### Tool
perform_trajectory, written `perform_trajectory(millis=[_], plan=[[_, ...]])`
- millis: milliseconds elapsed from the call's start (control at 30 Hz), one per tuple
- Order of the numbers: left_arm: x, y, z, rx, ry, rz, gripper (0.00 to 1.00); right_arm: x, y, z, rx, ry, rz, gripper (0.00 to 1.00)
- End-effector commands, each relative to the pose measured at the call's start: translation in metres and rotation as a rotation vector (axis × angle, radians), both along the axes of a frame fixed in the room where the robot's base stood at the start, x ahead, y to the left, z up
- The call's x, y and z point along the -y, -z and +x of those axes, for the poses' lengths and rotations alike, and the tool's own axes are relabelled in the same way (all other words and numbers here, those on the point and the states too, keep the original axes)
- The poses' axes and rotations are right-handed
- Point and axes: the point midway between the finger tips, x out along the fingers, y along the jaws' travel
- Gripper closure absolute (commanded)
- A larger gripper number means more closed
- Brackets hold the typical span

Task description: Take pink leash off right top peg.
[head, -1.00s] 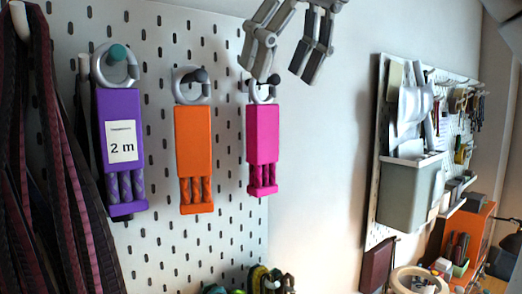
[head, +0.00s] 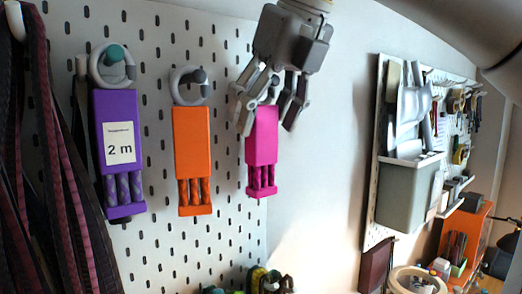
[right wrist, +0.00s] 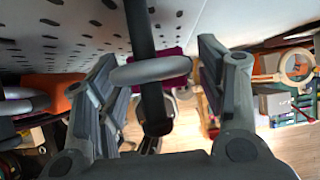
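The pink leash (head: 262,150) hangs at the right top of the pegboard, its upper end partly hidden by my right gripper (head: 267,122). The gripper comes from above, its fingers spread to either side of the leash's top. In the right wrist view, the leash's grey ring (right wrist: 150,70) hangs around the dark peg (right wrist: 143,35), and both lie between the open fingers (right wrist: 155,95). A gap shows on each side, so the fingers do not appear closed on the ring. A bit of the pink body (right wrist: 172,53) shows behind the ring. My left gripper is not in view.
The orange leash (head: 192,140) and the purple leash (head: 118,140) with a "2 m" label hang to the left on the pegboard (head: 235,225). Dark red straps (head: 35,150) hang at far left. The wall right of the pink leash is clear.

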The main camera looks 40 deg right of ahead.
Motion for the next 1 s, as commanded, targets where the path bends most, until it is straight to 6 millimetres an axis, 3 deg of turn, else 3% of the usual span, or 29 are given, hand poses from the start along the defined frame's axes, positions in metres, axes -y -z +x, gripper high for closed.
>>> perform_trajectory(millis=[33, 500, 1000], plan=[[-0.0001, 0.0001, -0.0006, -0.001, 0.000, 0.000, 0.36, -0.0001, -0.0002, -0.0001, 0.000, 0.000, 0.000, 0.42], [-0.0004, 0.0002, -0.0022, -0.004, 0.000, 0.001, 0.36, 0.0000, -0.0007, -0.0003, 0.001, 0.000, 0.000, 1.00], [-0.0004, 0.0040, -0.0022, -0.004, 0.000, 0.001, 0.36, -0.0002, -0.0095, 0.0000, 0.001, 0.003, -0.001, 1.00]])
